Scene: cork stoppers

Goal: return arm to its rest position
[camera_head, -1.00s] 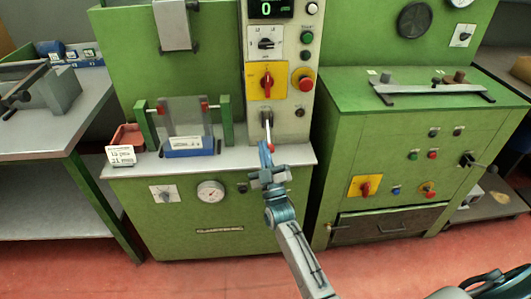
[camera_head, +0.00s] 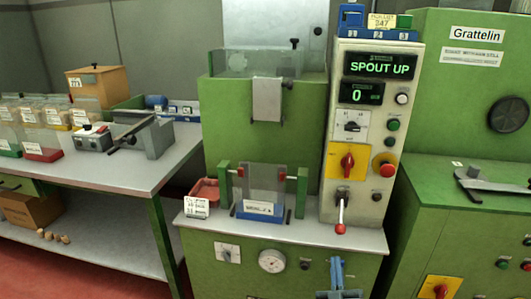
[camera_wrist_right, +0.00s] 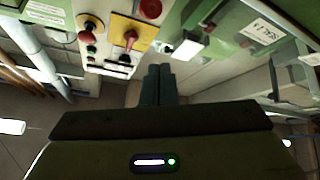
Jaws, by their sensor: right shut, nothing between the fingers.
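My right gripper (camera_head: 337,272) shows at the bottom edge of the head view, in front of the green machine's lower panel. Its blue-grey fingers are closed together with nothing between them. In the right wrist view the two fingers (camera_wrist_right: 158,82) stand side by side, and the red and yellow controls of the panel lie beyond them. The lever with a red knob (camera_head: 340,228) hangs down on the control panel, above and apart from the gripper. The rest of my right arm is out of the head view. My left gripper is not in view.
The machine's grey shelf (camera_head: 300,232) juts out just above my gripper. It carries a clear-walled holder with a blue base (camera_head: 258,212) and a red tray (camera_head: 205,190). The display (camera_head: 380,67) reads SPOUT UP. A side table (camera_head: 120,172) stands at left with boxes.

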